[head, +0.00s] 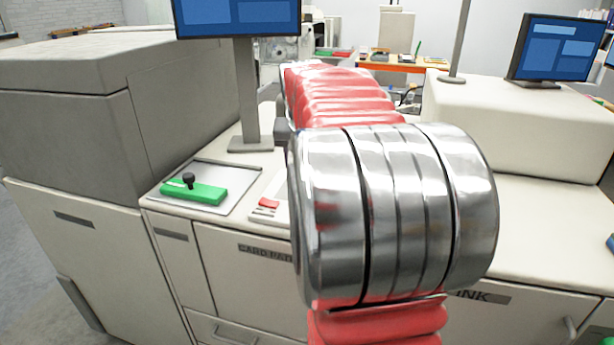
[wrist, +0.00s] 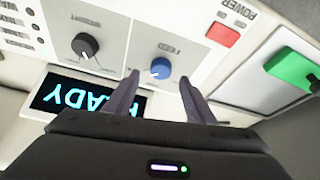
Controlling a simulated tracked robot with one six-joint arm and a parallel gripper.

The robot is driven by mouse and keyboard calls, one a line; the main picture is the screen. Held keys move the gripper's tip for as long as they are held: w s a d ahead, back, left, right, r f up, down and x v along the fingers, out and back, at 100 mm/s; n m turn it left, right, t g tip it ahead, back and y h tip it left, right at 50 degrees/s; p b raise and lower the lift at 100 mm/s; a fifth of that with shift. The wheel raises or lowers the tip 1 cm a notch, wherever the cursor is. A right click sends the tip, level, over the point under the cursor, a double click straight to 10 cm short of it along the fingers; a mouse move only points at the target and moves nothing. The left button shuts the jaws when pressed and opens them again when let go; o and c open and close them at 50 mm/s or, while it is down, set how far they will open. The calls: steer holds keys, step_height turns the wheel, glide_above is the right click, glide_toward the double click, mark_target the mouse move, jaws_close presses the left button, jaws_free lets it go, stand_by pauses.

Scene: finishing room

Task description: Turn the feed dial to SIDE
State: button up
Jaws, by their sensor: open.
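The feed dial (wrist: 160,68) is a blue knob with a pale mark on it, on a grey panel patch in the wrist view, where lettering appears upside down. Its label looks like FEED; its position markings are too small to read. My gripper (wrist: 159,82) is open, with one dark finger on each side of the dial in the picture. I cannot tell whether the fingers touch it. In the head view my arm hides the dial and the gripper.
A black dial (wrist: 85,45) sits left of the blue one. A red power button (wrist: 222,34) and a green block (wrist: 290,68) are on the right. A lit READY display (wrist: 72,95) lies partly behind my gripper. A monitor (head: 238,15) stands behind the panel.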

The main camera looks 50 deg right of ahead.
steer(key=v, duration=0.9)
steer(key=shift+r, duration=0.2)
steer(key=shift+s, duration=0.1)
steer(key=s+a+f+n+y, duration=0.1)
steer(key=s+a+f+n, duration=0.15)
steer(key=a+f, duration=0.7)
steer(key=s+a+f+n+t+y, duration=0.1)
steer(key=s+a+f+n, duration=0.1)
steer(key=a, duration=0.6)
steer(key=s+a+f+n+t, duration=0.1)
steer(key=s+a+f+n, duration=0.1)
steer(key=a, duration=0.6)
steer(key=s+a+f+n+y, duration=0.1)
steer(key=s+a+f+n, duration=0.1)
steer(key=s+a, duration=0.3)
steer(key=a+n, duration=0.1)
steer(key=a, duration=0.3)
steer(key=shift+s+f+n+t+y, duration=0.3)
steer(key=shift+s+f+n+t, duration=0.05)
steer(key=shift+s+f+t, duration=0.05)
